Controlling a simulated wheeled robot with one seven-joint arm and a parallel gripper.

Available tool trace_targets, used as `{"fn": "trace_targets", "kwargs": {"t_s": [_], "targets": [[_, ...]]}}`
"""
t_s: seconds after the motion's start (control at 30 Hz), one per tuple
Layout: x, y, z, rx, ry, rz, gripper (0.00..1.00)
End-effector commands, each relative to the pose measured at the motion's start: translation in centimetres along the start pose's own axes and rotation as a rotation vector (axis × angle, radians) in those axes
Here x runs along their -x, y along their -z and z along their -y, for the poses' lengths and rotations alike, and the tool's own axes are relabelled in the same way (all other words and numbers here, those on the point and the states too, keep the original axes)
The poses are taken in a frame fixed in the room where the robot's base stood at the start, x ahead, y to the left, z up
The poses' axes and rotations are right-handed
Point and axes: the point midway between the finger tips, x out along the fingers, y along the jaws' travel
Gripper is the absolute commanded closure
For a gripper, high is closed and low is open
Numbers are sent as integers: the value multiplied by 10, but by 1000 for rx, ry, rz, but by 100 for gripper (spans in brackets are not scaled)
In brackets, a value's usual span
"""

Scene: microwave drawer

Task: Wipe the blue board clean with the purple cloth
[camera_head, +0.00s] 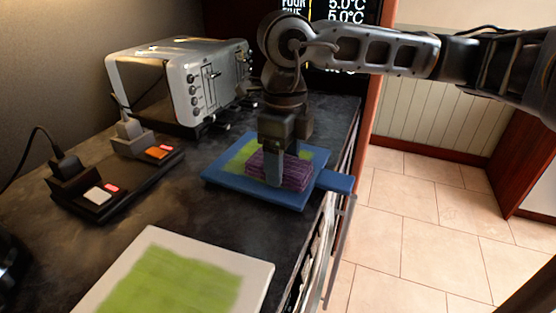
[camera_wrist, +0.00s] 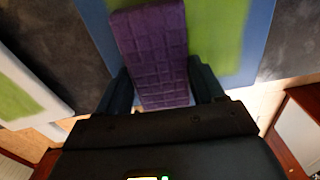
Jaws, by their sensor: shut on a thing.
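The blue board (camera_head: 228,182) lies on the dark counter, its handle toward the right edge. A green patch (camera_head: 312,154) covers part of its top; in the wrist view the green (camera_wrist: 222,30) shows right of the cloth, with blue board (camera_wrist: 258,35) beyond it. The purple cloth (camera_head: 292,172) is a folded block on the board; it also shows in the wrist view (camera_wrist: 152,50). My gripper (camera_head: 279,172) points down and is shut on the cloth, a finger on each side. Whether the cloth presses on the board beneath is hidden.
A white board (camera_head: 262,270) with a green patch lies at the front of the counter. A silver toaster (camera_head: 182,82) stands behind left. The counter edge is close on the right.

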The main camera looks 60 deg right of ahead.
Motion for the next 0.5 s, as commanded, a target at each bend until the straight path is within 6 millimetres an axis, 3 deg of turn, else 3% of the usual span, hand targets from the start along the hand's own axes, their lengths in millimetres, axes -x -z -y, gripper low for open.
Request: {"fn": "trace_targets", "kwargs": {"t_s": [0.5], "targets": [[0,24,1,-1,0,-1,71]]}}
